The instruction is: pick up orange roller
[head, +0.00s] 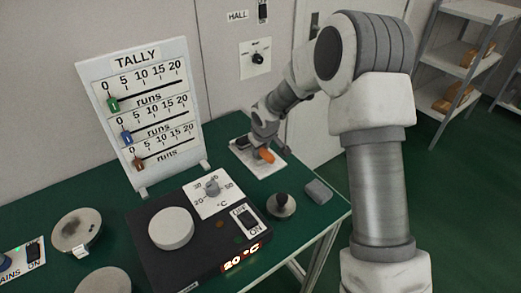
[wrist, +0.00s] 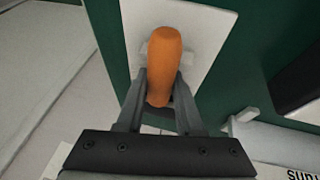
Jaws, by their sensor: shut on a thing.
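The orange roller (wrist: 165,55) is a rounded orange piece between the fingers of my gripper (wrist: 160,90) in the wrist view. My gripper is shut on it. In the head view the orange roller (head: 266,155) shows just below my gripper (head: 262,146), over a white plate (head: 242,155) at the back right of the green table. The white plate also lies behind the roller in the wrist view (wrist: 205,25). I cannot tell whether the roller still touches the plate.
A black hotplate unit (head: 190,268) with a dial and a lit display stands in front. A dark knob on a round base (head: 281,207) and a grey block (head: 318,191) lie near the table's right edge. The tally board (head: 140,110) stands to the left.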

